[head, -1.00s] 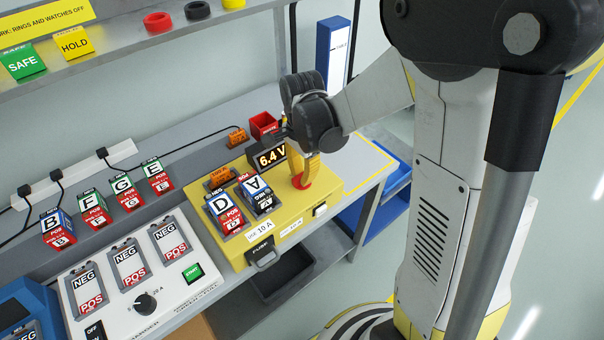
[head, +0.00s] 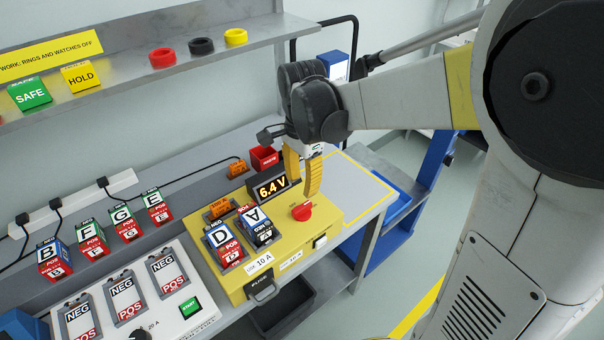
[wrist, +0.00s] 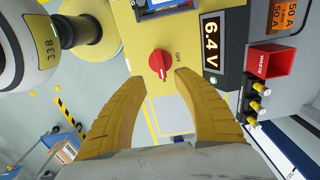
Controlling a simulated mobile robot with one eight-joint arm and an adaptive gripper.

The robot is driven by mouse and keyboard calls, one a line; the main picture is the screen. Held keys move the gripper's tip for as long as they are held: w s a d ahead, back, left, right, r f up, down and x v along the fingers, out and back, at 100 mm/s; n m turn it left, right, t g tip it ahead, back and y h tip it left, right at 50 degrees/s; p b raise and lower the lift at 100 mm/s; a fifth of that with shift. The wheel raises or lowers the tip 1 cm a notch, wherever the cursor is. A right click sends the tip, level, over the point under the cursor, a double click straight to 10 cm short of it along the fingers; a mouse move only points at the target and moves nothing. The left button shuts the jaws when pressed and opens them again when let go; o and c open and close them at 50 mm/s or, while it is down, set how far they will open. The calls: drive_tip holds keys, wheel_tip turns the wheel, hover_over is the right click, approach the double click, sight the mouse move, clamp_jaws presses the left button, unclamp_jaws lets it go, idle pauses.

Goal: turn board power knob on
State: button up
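The red power knob (head: 301,211) sits on the right part of the yellow board (head: 328,228). In the wrist view the knob (wrist: 160,64) shows a small pale mark, with an OFF label to its right; I cannot tell for sure which setting it points at. My gripper (head: 302,187) is above the knob with its yellow fingers apart and nothing between them. The wrist view shows the fingertips (wrist: 157,79) spread just short of the knob, apart from it. The voltage display (head: 272,187) is lit and reads 6.4 V.
Batteries D (head: 223,243) and A (head: 256,224) sit in the board left of the knob. A red waste bin (head: 264,158) stands behind the display. A white charger with a green START button (head: 190,307) is at front left. A shelf (head: 150,78) runs above.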

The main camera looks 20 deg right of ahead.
drive_tip(key=shift+r, duration=1.45)
drive_tip(key=s+r+n+t, duration=0.3)
drive_tip(key=s+n+t, duration=0.4)
drive_tip(key=s+n, duration=0.5)
drive_tip(key=n, duration=0.2)
drive_tip(key=shift+s+r+n, duration=0.2)
drive_tip(key=shift+n, duration=0.1)
idle(0.6)
